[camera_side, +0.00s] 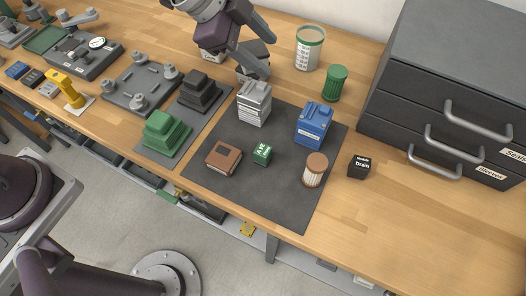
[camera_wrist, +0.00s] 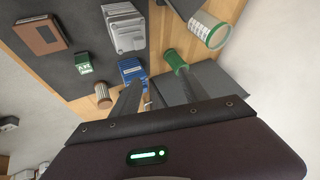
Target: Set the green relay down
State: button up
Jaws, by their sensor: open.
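The green relay, a small green cube with white lettering (camera_side: 262,154), rests on the dark grey mat (camera_side: 240,200), right of a brown box. It also shows in the wrist view (camera_wrist: 83,63), left of and apart from my fingers. My gripper (camera_side: 256,68) is above the back of the table, behind the mat. In the wrist view its two dark fingers (camera_wrist: 158,92) are spread apart with nothing held between them.
On the mat also stand a grey ribbed block (camera_side: 254,103), a blue block (camera_side: 313,124), a brown-capped cylinder (camera_side: 315,170) and the brown box (camera_side: 223,158). A green canister (camera_side: 335,83) stands behind. Grey drawers (camera_side: 440,110) block the right.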

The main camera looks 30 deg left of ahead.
jog(key=s+d+r+m+g, duration=0.25)
jog(key=s+g, duration=0.25)
jog(key=s, duration=0.6)
jog(key=y, duration=0.1)
send_over(262, 149)
jog(key=a, duration=0.3)
notch_tip(262, 149, down, 11)
jog(key=shift+n, duration=0.25)
jog(key=x, duration=0.7)
jog(key=shift+d+f, duration=0.25)
jog(key=shift+d, duration=0.1)
grip_shut()
